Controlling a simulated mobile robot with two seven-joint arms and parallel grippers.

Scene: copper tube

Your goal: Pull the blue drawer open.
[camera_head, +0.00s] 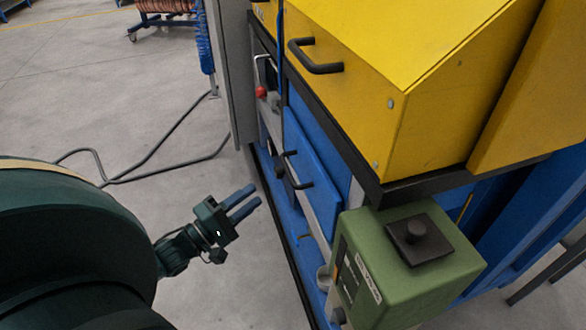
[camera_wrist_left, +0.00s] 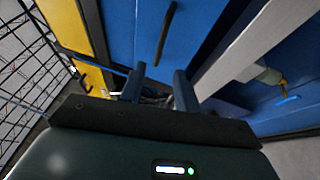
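The blue drawer (camera_head: 318,158) is set in the machine's side below the yellow housing. Its front carries a black bar handle (camera_head: 297,174). My left gripper (camera_head: 256,197) is open and empty, with its two blue-grey fingers pointing toward the drawer. It is to the left of the handle and apart from it. In the left wrist view, the black handle (camera_wrist_left: 165,35) on a blue front (camera_wrist_left: 193,30) shows beyond the fingertips (camera_wrist_left: 158,82), roughly in line with the gap between them. The drawer looks closed, but the angle makes this hard to judge. My right gripper is not in view.
The yellow housing (camera_head: 370,60) with its own black handle (camera_head: 315,57) overhangs the drawer. A green box (camera_head: 400,265) with a black knob stands at the lower right. A red knob (camera_head: 261,91) sits at the back. Grey floor on the left is mostly free, with a cable (camera_head: 150,160).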

